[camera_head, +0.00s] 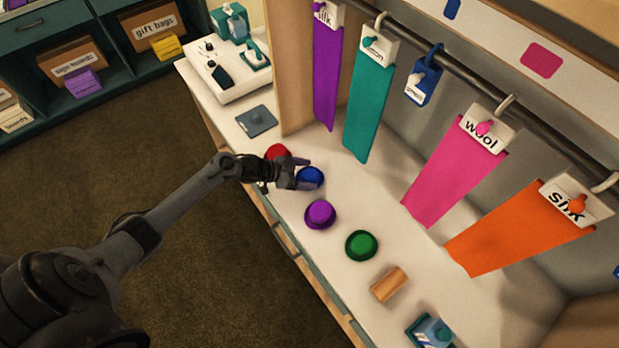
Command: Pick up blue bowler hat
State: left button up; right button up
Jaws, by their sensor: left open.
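The blue bowler hat (312,178) sits on the white counter, in a row between a red hat and a purple hat. My left gripper (296,174) is open at the blue hat's left side, its fingers overlapping part of the hat in this view. I cannot tell whether the fingers touch it. The left arm reaches in from the lower left, and part of the hat is hidden behind the gripper. My right gripper is not in view.
The red hat (277,151) is close behind the gripper. The purple hat (320,214), green hat (361,245) and a tan block (388,284) lie along the white counter (400,250). Hanging fabric strips, including a teal one (368,105), line the rail beyond.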

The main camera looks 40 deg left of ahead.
pick_arm(q)
jog(key=shift+c, duration=0.2)
jog(key=c, duration=1.1)
jog(key=shift+o, duration=0.2)
jog(key=shift+r, duration=0.1)
